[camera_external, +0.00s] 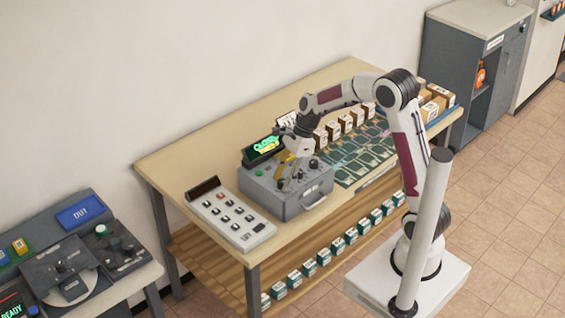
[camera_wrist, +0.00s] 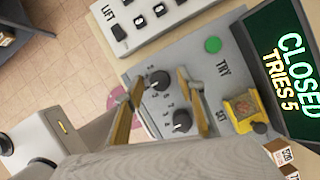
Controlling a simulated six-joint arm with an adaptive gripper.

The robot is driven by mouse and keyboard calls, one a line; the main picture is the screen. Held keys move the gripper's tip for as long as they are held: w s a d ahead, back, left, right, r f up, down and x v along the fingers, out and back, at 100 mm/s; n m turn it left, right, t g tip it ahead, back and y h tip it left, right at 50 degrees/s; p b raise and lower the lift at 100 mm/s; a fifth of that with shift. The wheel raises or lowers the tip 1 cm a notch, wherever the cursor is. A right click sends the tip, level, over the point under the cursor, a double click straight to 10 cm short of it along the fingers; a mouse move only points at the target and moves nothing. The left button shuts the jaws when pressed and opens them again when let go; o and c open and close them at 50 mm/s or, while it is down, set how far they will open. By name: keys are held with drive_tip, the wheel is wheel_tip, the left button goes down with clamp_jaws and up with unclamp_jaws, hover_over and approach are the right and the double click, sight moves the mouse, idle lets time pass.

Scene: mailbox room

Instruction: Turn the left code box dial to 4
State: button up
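The grey code box (camera_external: 305,203) sits on the workbench, and its top panel (camera_wrist: 146,67) shows in the wrist view. The left dial (camera_wrist: 159,81) is a dark round knob with small numbers around it, nearest the white keypad side. Another dark dial (camera_wrist: 182,121) lies beside it, nearer the arm. My gripper (camera_wrist: 159,70) is open, with one yellowish finger to each side of the left dial in the wrist view. I cannot tell whether the fingers touch it. In the external view my gripper (camera_external: 290,176) points down over the box. The dial's exact setting is too small to read.
A screen (camera_wrist: 285,60) reads CLOSED, TRIES 5. A green button (camera_wrist: 212,45) and a yellow-framed switch (camera_wrist: 241,110) are on the panel. The white keypad (camera_external: 229,214) stands left of the box. Cartons (camera_external: 346,124) and a green mat (camera_external: 350,180) lie to the right.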

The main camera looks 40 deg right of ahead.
drive_tip(key=shift+s+a+m+t+h, duration=0.1)
drive_tip(key=shift+m+t+h, duration=0.25)
drive_tip(key=shift+m, duration=0.9)
drive_tip(key=shift+s+m+t+h, duration=0.1)
drive_tip(key=shift+m+t+h, duration=0.25)
drive_tip(key=shift+m, duration=0.9)
drive_tip(key=shift+m+t, duration=0.4)
drive_tip(key=shift+m, duration=0.3)
drive_tip(key=v, duration=0.8)
drive_tip(key=w+d+r+n+t+h, duration=0.1)
drive_tip(key=w+d+r+n+t, duration=0.15)
drive_tip(key=w, duration=0.35)
drive_tip(key=w+d+r+n+t+h, duration=0.2)
drive_tip(key=w+d+r+n, duration=0.1)
drive_tip(key=w+r+n, duration=0.15)
drive_tip(key=w+r+n+t+y, duration=0.1)
drive_tip(key=w+r+n+t, duration=0.4)
drive_tip(key=w+r+n, duration=0.3)
drive_tip(key=shift+w+a+r, duration=0.4)
drive_tip(key=shift+w+r, duration=0.15)
drive_tip(key=shift+r, duration=0.85)
drive_tip(key=shift+n+t, duration=0.25)
drive_tip(key=shift+n, duration=0.05)
